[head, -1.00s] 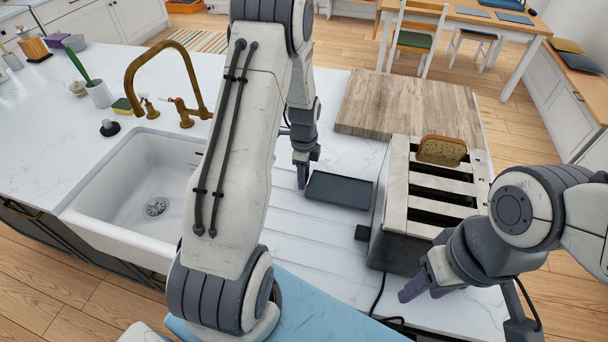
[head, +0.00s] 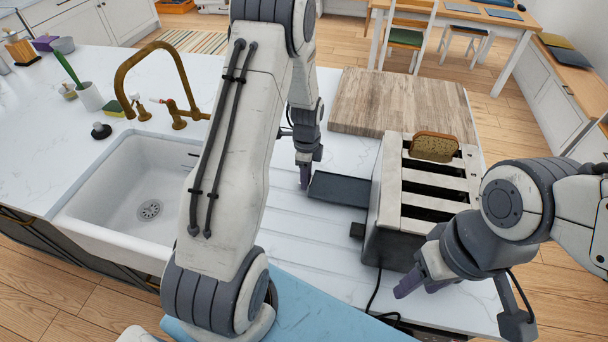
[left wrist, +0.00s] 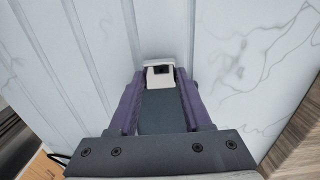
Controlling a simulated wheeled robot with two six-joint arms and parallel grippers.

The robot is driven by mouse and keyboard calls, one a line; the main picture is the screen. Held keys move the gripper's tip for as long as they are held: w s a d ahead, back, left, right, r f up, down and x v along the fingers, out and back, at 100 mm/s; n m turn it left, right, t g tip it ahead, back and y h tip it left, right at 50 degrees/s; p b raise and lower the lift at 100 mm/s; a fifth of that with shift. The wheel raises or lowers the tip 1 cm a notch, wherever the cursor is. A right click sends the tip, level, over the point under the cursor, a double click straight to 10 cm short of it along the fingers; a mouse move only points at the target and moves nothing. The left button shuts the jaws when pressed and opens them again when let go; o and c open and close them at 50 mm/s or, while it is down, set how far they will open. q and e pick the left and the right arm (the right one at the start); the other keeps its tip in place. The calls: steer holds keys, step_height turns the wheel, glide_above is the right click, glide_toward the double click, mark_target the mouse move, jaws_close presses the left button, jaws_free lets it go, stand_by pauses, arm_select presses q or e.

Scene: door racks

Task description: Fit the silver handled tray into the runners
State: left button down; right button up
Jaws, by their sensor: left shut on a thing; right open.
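The tray (head: 340,189) is a flat dark plate low over the counter, left of the toaster (head: 388,225). Its right end is at or very near the toaster's left side; I cannot tell whether it touches. My left gripper (head: 304,180) is at the tray's left end, shut on it. In the left wrist view a pale silver handle block (left wrist: 160,76) shows at the purple fingertips of the left gripper (left wrist: 158,92). The runners are not visible. My right gripper (head: 410,284) is open and empty by the toaster's near right side.
A bread slice (head: 434,147) stands in the toaster's far slot. A wooden board (head: 395,103) lies behind it. The white sink (head: 120,190) and brass tap (head: 165,85) are on the left. A black cord (head: 374,300) lies in front.

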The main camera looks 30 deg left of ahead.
mark_target(355, 192)
arm_select(q)
steer(key=shift+w+d, duration=0.6)
steer(key=shift+d, duration=1.65)
steer(key=shift+w+d, duration=0.55)
steer(key=shift+d, duration=1.75)
steer(key=shift+w+d, duration=0.6)
steer(key=shift+d, duration=1.65)
steer(key=shift+c, duration=1.3)
jaws_free()
steer(key=shift+r, duration=0.1)
step_height(355, 192, up, 10)
steer(key=b, duration=0.2)
steer(key=shift+r, duration=0.15)
